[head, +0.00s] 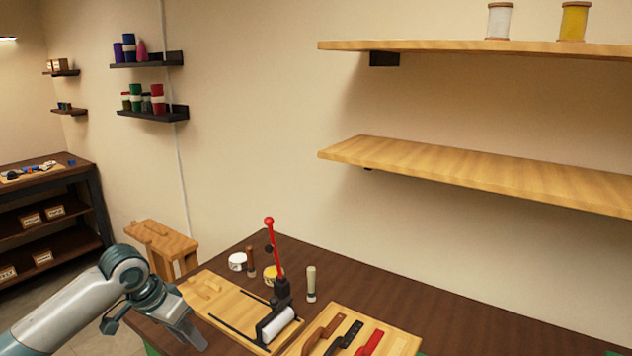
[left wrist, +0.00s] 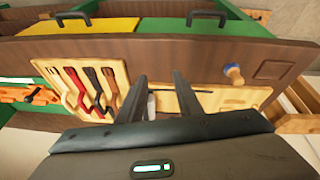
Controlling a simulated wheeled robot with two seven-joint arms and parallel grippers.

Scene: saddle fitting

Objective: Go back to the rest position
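My left arm comes in from the lower left of the head view. Its gripper (head: 188,328) is at the near left side of the workbench, beside the wooden board with the red-handled press. In the left wrist view the two fingers of my left gripper (left wrist: 158,82) stand apart with nothing seen held between them. Part of the board behind the fingers is hidden. My right gripper is in neither view.
The dark workbench (head: 375,302) holds a press with a red lever (head: 275,245), a tool board (head: 402,343), small jars and a bottle (head: 311,283). A wooden stool-like stand (head: 165,238) is at left. Two wall shelves (head: 420,165) overhang on the right.

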